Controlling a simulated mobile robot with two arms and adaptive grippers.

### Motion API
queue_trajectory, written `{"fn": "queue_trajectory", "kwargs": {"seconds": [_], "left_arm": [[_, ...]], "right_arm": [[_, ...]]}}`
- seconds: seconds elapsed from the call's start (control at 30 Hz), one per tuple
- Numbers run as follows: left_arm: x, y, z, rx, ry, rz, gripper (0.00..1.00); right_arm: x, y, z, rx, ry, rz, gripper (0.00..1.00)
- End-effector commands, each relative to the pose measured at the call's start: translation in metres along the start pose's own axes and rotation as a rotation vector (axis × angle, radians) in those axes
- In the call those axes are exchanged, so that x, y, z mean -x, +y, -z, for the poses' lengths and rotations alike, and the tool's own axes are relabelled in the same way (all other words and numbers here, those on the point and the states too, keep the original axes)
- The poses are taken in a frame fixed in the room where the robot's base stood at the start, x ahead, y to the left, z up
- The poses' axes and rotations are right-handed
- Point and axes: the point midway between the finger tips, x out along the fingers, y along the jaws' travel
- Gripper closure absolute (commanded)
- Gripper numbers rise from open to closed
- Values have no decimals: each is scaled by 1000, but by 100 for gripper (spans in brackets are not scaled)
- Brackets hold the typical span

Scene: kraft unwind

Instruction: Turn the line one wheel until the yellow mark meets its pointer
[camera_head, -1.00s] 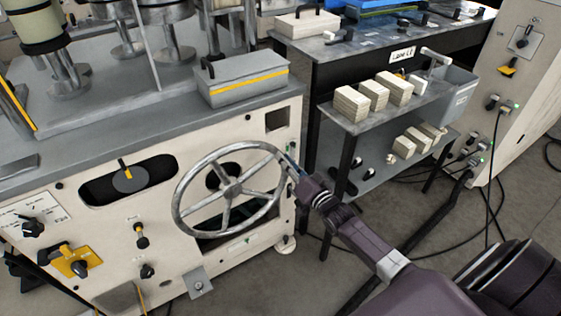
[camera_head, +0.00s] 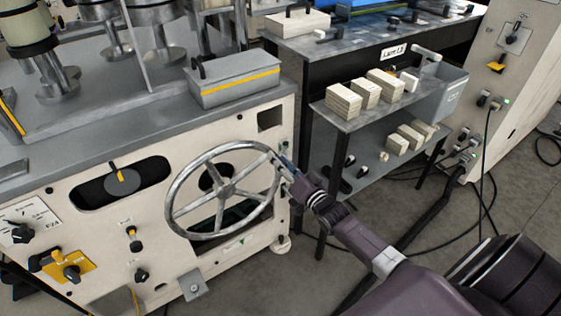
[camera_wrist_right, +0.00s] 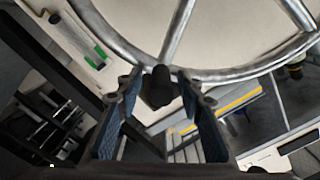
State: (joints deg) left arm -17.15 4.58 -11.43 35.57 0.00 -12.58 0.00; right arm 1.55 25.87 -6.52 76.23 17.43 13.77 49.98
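The metal handwheel (camera_head: 176,206) with spokes is on the front of the cream machine; its rim crosses the top of the right wrist view (camera_wrist_right: 232,75). A dark handle knob (camera_wrist_right: 160,86) sticks out from the rim. My right gripper (camera_head: 282,166) is at the wheel's right rim. In the right wrist view its blue-padded fingers (camera_wrist_right: 166,112) are apart, with the knob between or just beyond their tips; contact is unclear. Left of the wheel, a dark oval window holds a grey disc (camera_head: 124,184) with a yellow mark (camera_head: 114,171). My left gripper is out of view.
A grey box with a yellow stripe (camera_head: 235,84) sits on the machine top. A yellow-plated switch (camera_head: 67,268) and knobs are at lower left. Right of the wheel stands a shelf cart (camera_head: 335,118) with stacked pale blocks. Cables cross the floor.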

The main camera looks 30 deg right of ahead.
Motion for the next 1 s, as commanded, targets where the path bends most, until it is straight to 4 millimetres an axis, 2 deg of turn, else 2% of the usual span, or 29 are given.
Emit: {"fn": "queue_trajectory", "kwargs": {"seconds": [0.17,0.27,0.7,0.8,1.0], "left_arm": [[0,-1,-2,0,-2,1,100],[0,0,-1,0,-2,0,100],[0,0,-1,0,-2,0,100],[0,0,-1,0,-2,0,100],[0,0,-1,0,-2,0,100]], "right_arm": [[8,0,0,0,0,0,65],[21,0,-1,0,-2,-1,65],[101,1,-1,0,-2,-1,65],[112,1,0,0,-1,-2,65],[120,0,0,0,1,0,65]]}}
